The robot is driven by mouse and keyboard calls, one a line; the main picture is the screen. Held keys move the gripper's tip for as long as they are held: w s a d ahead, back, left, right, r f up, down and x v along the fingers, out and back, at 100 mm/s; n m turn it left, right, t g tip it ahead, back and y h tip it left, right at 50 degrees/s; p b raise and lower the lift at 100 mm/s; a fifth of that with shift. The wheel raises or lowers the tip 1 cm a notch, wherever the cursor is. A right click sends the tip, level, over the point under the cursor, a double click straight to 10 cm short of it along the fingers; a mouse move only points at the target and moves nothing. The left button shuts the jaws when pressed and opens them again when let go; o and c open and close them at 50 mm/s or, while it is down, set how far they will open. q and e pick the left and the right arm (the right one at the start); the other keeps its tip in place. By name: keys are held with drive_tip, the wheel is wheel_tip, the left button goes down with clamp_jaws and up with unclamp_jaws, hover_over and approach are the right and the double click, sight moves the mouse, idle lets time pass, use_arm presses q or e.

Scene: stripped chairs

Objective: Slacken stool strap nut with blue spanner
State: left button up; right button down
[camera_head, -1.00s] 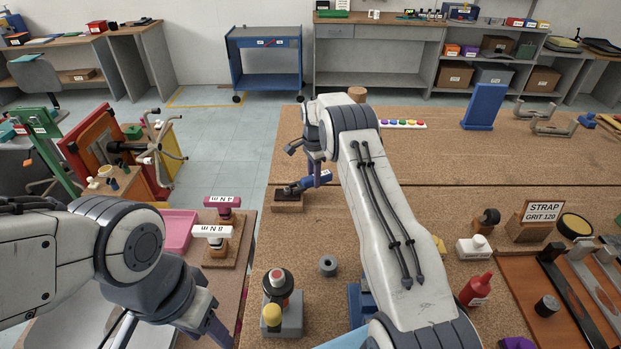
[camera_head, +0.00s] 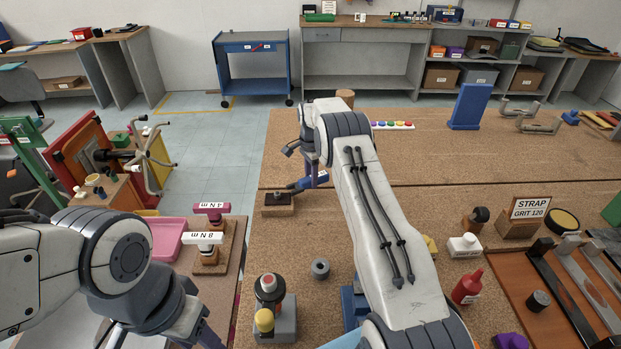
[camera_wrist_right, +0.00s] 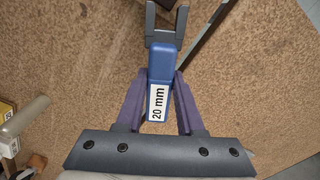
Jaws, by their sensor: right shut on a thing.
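The blue spanner (camera_head: 315,180) is in my right gripper (camera_head: 310,168), low over the bench. In the right wrist view the blue handle (camera_wrist_right: 160,88) carries a "20 mm" label and lies between the fingers of my right gripper (camera_wrist_right: 163,80), which are shut on it. The grey open jaw (camera_wrist_right: 166,22) points away and looks empty. In the head view its dark head is beside or over a small block (camera_head: 278,208); contact is unclear. My left gripper (camera_head: 195,335) is partly cut off at the lower edge. I cannot make out the strap nut.
Torque tools with a pink handle (camera_head: 211,208) and a white handle (camera_head: 203,238) stand at the left. A grey ring (camera_head: 320,268), a red bottle (camera_head: 467,287) and a "STRAP GRIT 120" sign (camera_head: 530,207) are on the bench. Floor (camera_head: 205,150) is clear beyond the left edge.

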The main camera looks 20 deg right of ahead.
drive_tip(key=shift+r, duration=0.15)
drive_tip(key=shift+r+p, duration=1.55)
drive_tip(key=shift+r, duration=0.85)
